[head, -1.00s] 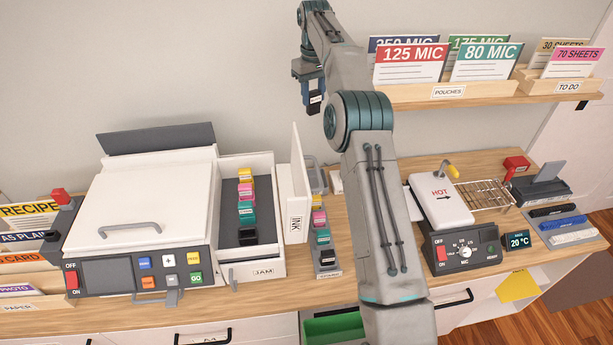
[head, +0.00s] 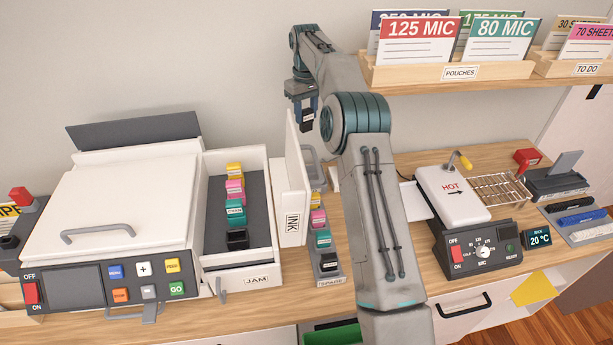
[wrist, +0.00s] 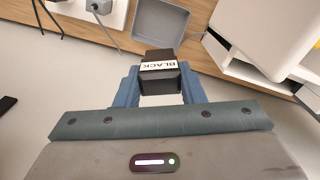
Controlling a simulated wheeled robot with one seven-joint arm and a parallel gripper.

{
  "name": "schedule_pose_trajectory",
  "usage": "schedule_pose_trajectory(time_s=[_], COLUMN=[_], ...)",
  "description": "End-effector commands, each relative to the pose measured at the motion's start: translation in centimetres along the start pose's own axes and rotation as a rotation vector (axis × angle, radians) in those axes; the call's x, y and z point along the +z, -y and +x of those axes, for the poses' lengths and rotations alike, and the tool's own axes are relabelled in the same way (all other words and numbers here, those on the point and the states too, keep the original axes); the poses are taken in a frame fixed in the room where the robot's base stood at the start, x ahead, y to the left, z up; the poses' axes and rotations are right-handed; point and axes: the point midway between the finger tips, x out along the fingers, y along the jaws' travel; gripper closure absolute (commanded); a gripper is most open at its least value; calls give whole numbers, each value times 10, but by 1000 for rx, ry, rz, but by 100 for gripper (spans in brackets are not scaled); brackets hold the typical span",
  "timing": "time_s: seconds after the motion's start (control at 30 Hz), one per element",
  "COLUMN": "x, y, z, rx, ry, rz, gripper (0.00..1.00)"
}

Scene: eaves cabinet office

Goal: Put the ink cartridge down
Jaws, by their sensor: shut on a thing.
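My gripper (head: 300,95) is shut on a black ink cartridge (head: 307,119) and holds it in the air near the wall, behind the open white INK door (head: 293,195). The wrist view shows the cartridge (wrist: 160,75) between the two blue fingers, its white label reading BLACK. Beyond it lies a grey open tray (wrist: 160,20), apart from the cartridge. In the head view, the printer's open ink bay (head: 262,215) holds yellow, pink, cyan and black cartridges in a row. A spare rack (head: 331,281) right of it also holds several cartridges, partly hidden by the door.
My arm hides part of the desk's middle. A white printer (head: 120,200) stands left; a laminator marked HOT (head: 452,195) and a wire rack (head: 497,187) stand right. A wooden shelf with pouches (head: 460,72) juts above the desk at right.

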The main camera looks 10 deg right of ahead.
Motion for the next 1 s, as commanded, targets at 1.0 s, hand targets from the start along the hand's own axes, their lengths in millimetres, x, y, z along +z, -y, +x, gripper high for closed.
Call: schedule_pose_trajectory(time_s=[1.0], x=[1], y=[-1], z=[201], rx=[-1], ry=[1], rz=[3], gripper=[95])
